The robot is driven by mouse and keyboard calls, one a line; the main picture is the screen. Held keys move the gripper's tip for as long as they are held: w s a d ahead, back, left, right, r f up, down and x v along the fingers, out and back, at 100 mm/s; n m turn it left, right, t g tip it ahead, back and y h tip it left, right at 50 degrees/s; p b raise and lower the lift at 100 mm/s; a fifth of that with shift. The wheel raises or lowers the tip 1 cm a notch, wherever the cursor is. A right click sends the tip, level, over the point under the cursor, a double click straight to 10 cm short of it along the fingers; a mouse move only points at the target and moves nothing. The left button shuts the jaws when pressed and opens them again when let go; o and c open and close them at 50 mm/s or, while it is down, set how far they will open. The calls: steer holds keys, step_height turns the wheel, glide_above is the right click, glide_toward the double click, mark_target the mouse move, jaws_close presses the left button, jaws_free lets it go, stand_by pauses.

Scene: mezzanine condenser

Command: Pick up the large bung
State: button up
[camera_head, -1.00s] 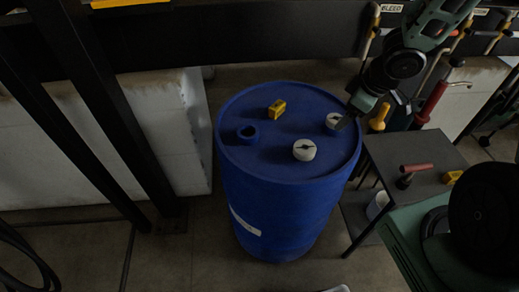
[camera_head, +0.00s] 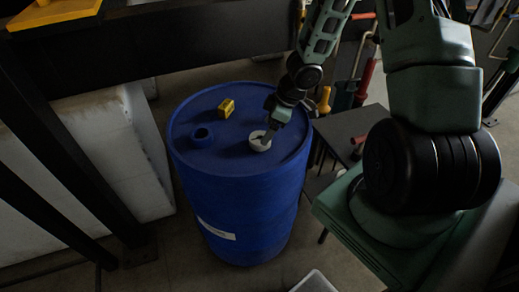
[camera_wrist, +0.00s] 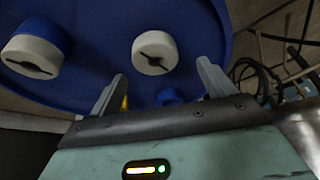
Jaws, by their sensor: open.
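Two white round bungs with dark slots lie on the blue drum (camera_head: 235,200). In the wrist view the left bung (camera_wrist: 32,52) looks larger than the other bung (camera_wrist: 155,50), but it may only be nearer. In the head view one bung (camera_head: 260,142) shows, partly covered by my gripper (camera_head: 273,120); the other is hidden behind the gripper. In the wrist view my gripper (camera_wrist: 160,78) is open and empty. The right-hand bung appears just beyond the gap between its fingers, apart from them as far as I can tell.
A yellow block (camera_head: 226,107) and a blue ring-shaped neck (camera_head: 202,137) are also on the drum top. A dark small table (camera_head: 348,125) stands to the right. A dark beam (camera_head: 200,45) runs behind the drum, and white blocks (camera_head: 80,150) stand left.

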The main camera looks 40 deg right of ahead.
mark_target(259, 139)
steer(key=shift+w+d+b+x, duration=0.15)
steer(key=shift+b+x, duration=0.95)
steer(key=shift+x, duration=0.75)
steer(key=shift+w+d+b+x, duration=0.1)
steer(key=shift+w+b+x, duration=0.1)
steer(key=shift+b+x, duration=1.3)
steer(key=shift+a+f+p, duration=0.15)
steer(key=shift+p, duration=0.3)
steer(key=shift+c, duration=0.3)
steer(key=c, duration=1)
